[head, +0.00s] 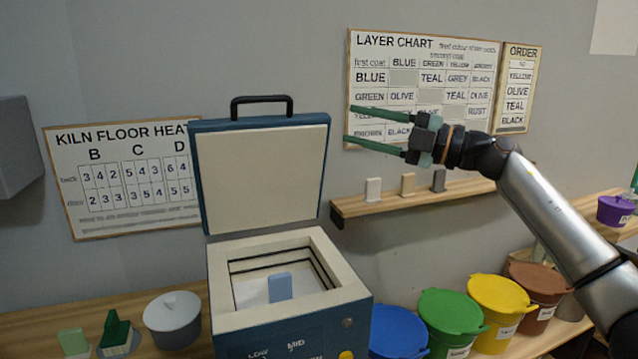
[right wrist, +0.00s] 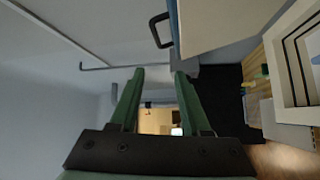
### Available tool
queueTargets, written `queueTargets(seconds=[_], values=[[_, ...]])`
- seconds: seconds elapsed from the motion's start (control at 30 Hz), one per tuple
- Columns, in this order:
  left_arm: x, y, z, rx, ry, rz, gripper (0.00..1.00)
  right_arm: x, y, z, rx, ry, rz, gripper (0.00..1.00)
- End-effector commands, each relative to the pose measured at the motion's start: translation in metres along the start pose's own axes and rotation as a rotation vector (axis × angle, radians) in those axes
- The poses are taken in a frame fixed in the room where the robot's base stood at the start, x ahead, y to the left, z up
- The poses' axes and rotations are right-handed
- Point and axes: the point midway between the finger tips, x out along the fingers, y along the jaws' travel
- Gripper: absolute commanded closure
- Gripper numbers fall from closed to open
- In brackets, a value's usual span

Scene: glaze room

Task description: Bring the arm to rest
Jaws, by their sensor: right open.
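My right arm comes in from the right in the head view. Its gripper (head: 350,124) is raised in front of the layer chart (head: 400,75), with its two green fingers pointing left, parted and with nothing between them. In the right wrist view the same gripper (right wrist: 157,75) is open and empty. My left gripper does not show in either view.
The kiln (head: 290,325) stands open, its lid (head: 262,170) upright left of my gripper, a blue tile (head: 280,287) inside. A shelf (head: 410,196) with several small tiles is below my gripper. Buckets, including a green one (head: 450,312), line the bench. Air around the gripper looks free.

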Motion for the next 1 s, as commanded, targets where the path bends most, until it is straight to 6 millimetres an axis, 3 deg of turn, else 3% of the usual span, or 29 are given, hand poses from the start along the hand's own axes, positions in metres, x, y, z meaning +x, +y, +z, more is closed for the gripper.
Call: queueTargets(seconds=[0.03, 0.23, 0.47, 0.6, 0.77, 0.87, 1.0], values=[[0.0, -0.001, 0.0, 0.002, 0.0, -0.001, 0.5, 0.006, -0.017, 0.001, 0.036, 0.0, 0.052, 0.53], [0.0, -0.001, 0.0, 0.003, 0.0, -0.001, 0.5, 0.011, -0.067, 0.009, 0.204, -0.084, 0.306, 0.53], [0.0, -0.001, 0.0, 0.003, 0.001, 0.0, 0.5, -0.025, -0.141, 0.032, 0.468, -0.334, 0.532, 0.53], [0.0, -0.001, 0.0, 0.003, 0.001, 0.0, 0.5, -0.065, -0.201, 0.045, 0.644, -0.547, 0.604, 0.53], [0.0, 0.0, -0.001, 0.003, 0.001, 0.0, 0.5, -0.117, -0.277, 0.045, 0.84, -0.806, 0.614, 0.53], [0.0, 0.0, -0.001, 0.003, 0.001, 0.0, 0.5, -0.155, -0.33, 0.034, 0.963, -0.979, 0.583, 0.53], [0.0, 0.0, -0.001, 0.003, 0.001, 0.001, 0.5, -0.212, -0.405, -0.002, 1.138, -1.23, 0.482, 0.53]])
